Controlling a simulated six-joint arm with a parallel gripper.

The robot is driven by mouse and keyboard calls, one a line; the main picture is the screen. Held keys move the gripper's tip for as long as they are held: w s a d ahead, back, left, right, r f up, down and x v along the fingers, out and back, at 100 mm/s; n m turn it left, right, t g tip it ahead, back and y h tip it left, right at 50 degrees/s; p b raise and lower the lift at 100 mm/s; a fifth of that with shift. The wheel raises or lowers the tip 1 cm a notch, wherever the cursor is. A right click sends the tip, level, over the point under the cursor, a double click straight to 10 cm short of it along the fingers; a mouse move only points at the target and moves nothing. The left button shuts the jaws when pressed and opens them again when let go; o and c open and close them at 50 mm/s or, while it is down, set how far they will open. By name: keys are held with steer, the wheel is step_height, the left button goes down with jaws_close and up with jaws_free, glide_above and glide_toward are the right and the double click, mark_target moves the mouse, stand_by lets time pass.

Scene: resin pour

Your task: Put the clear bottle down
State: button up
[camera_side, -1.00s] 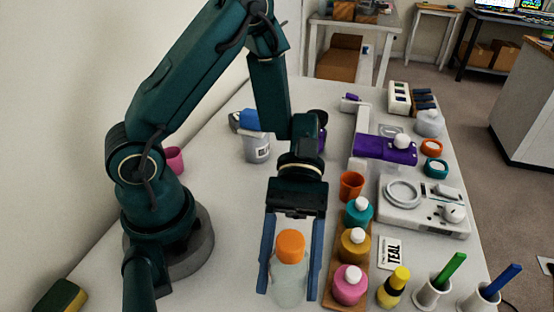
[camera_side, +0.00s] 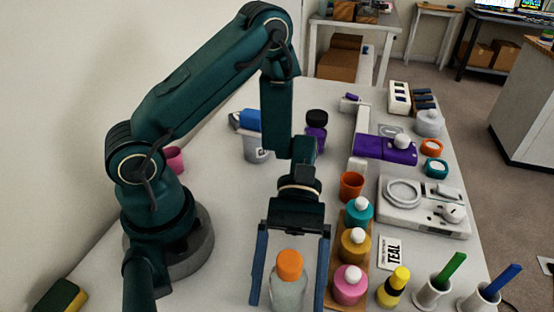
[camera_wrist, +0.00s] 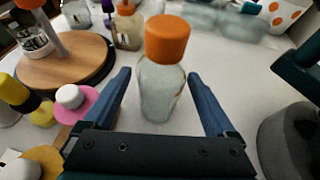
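The clear bottle (camera_side: 287,292) with an orange cap stands upright on the white table at the front, left of the wooden rack. In the wrist view the clear bottle (camera_wrist: 160,92) stands between my fingers, with gaps on both sides. My gripper (camera_side: 288,303) is open around it, a blue finger on either side and not pressing on it. In the wrist view my gripper (camera_wrist: 158,73) also shows spread fingers. The bottle's base is cut off by the side view's lower edge.
Right of the bottle, the wooden rack (camera_side: 362,257) holds teal, amber and pink bottles. A round wooden board (camera_wrist: 62,68) shows in the wrist view.

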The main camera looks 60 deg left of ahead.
steer(key=shift+r, duration=0.15)
steer(key=v, duration=1.2)
steer(key=s+a+r+m+t+y, duration=0.3)
steer(key=a+r+m+t+y, duration=0.2)
steer(key=t, duration=0.8)
step_height(320, 180, up, 3)
steer(key=m+y, duration=0.5)
steer(key=shift+s+m+y, duration=0.25)
steer(key=shift+m+y, duration=0.15)
steer(key=shift+a, duration=0.15)
